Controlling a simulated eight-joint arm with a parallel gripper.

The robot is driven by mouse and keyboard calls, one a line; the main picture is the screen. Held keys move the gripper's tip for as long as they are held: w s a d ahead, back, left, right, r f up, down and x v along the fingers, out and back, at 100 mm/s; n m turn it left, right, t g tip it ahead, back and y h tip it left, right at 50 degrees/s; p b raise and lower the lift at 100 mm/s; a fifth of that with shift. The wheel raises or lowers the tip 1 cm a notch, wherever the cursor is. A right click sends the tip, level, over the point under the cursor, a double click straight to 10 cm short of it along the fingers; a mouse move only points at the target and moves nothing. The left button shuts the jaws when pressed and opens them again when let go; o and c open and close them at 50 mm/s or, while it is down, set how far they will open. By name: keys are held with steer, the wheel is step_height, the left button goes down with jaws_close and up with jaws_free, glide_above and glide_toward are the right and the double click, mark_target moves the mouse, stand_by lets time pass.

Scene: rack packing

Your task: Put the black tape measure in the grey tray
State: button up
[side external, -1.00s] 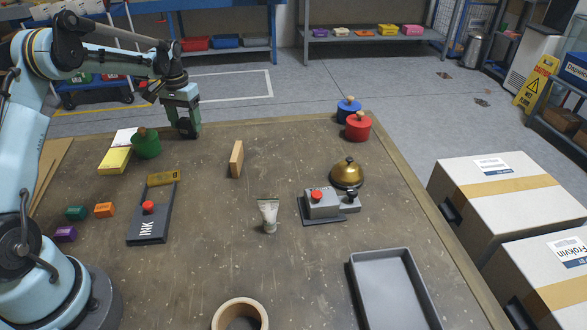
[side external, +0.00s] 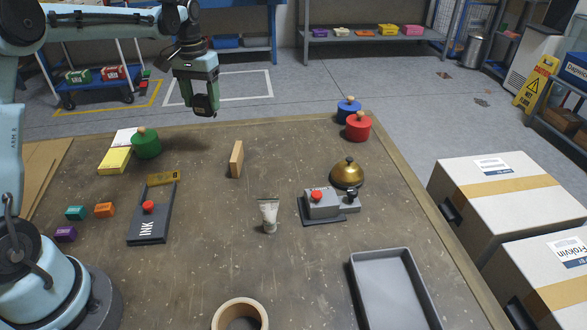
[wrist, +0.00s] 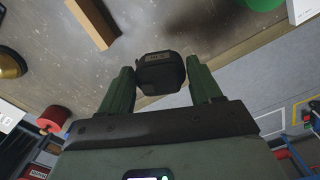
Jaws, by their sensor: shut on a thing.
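My gripper (side external: 204,95) is raised above the far edge of the table in the side external view. It is shut on the black tape measure (side external: 204,106), which hangs clear of the table. In the wrist view the tape measure (wrist: 161,72) sits between the two green fingers of my gripper (wrist: 162,85). The grey tray (side external: 353,284) lies at the front right of the table, and its visible floor is empty. The tray does not show in the wrist view.
Between my gripper and the tray stand a wooden block (side external: 236,159), a white tube (side external: 268,214), a grey button box (side external: 322,205) and a brass bell (side external: 347,174). Red (side external: 358,127) and blue (side external: 348,110) lidded pots stand at the far right. A tape roll (side external: 240,304) lies in front.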

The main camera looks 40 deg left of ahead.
steer(key=s+d+r+m, duration=0.2)
steer(key=d+m, duration=0.5)
steer(key=d, duration=2.7)
steer(key=s+d+m, duration=0.6)
steer(key=s+d, duration=1.4)
steer(key=d, duration=0.3)
glide_above(390, 298)
step_height(390, 298, down, 7)
steer(key=shift+f, duration=2.1)
steer(key=shift+f, duration=0.15)
steer(key=o, duration=1.3)
